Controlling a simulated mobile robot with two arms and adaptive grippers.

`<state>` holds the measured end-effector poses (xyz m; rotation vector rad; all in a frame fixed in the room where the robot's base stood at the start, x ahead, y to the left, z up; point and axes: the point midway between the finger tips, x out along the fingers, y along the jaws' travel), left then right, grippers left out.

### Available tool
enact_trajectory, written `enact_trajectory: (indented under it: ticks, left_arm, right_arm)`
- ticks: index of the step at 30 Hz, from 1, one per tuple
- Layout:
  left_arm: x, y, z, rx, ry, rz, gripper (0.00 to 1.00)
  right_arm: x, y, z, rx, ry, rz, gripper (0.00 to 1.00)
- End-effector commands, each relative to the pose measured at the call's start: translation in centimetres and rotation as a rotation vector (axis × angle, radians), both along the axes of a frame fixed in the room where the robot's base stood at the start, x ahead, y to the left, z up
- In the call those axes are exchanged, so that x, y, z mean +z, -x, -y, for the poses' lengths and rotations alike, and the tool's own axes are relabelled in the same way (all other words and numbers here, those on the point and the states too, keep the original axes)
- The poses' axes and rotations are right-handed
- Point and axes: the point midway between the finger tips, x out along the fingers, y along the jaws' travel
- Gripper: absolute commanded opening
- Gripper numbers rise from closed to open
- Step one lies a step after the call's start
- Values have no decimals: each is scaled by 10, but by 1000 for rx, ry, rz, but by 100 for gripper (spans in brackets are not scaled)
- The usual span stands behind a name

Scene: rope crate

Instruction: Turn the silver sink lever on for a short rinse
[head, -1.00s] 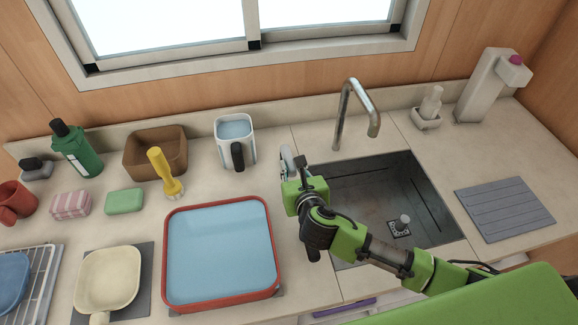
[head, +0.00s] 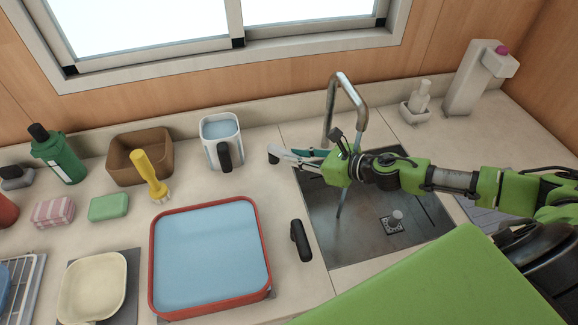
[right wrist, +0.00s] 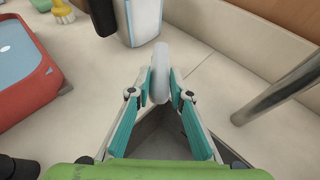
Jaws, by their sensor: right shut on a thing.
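The silver lever (right wrist: 161,65) is a pale rounded piece between my fingertips in the right wrist view. My right gripper (head: 290,157) comes in from the right over the sink's back left corner, its fingers pointing left. In the right wrist view, my right gripper (right wrist: 153,97) has its teal pads closed about the lever's near end. A thin pale streak, apparently water, drops into the grey sink (head: 365,235). My left gripper is out of view.
A white mug of water (head: 209,148) stands close left of my fingers. A red tray of water (head: 153,275) and a black handle (head: 300,240) lie in front.

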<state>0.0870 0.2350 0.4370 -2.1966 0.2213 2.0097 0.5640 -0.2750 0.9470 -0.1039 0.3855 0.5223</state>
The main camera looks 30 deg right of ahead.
Motion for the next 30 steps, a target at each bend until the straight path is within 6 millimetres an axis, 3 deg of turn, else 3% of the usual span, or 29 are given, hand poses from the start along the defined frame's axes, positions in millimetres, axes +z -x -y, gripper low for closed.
enact_trajectory:
  ticks: [1,9,29,30]
  left_arm:
    - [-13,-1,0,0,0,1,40]
    - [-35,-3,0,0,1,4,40]
    - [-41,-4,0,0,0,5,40]
    - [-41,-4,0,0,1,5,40]
  right_arm:
    - [-6,-3,4,25,6,5,0]
    - [-4,-8,11,140,3,3,0]
    - [0,-10,12,185,1,3,0]
    - [0,-10,12,185,1,3,29]
